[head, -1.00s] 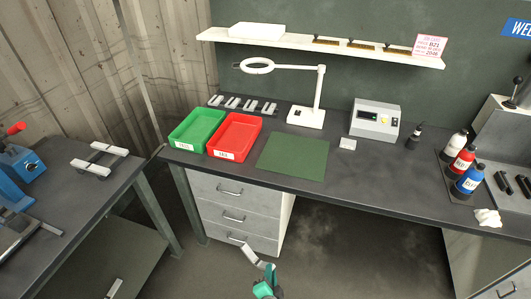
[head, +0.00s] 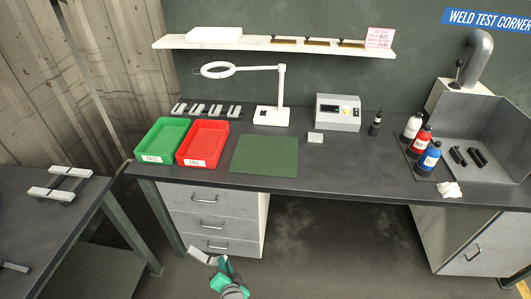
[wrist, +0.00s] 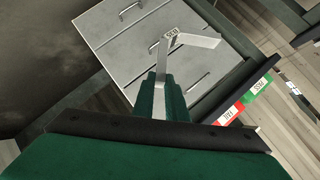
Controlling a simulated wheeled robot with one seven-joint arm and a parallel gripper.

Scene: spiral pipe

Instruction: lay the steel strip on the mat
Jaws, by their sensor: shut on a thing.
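My gripper (head: 222,275), with green fingers, is shut on the steel strip (head: 205,257), a grey, bent piece. It holds the strip low in front of the drawers, below the bench top and well short of the mat. In the wrist view the strip (wrist: 196,40) rises from between the fingertips (wrist: 161,92), bends sharply and carries dark marking near the bend. The mat (head: 264,155) is a flat, bare green rectangle on the bench top, right of the red tray.
A green PASS tray (head: 164,141) and a red FAIL tray (head: 203,143) stand left of the mat. A magnifier lamp (head: 271,115) and a grey meter box (head: 338,112) stand behind. The bench's front edge and drawers (head: 212,215) lie between gripper and mat. Bottles (head: 427,158) stand right.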

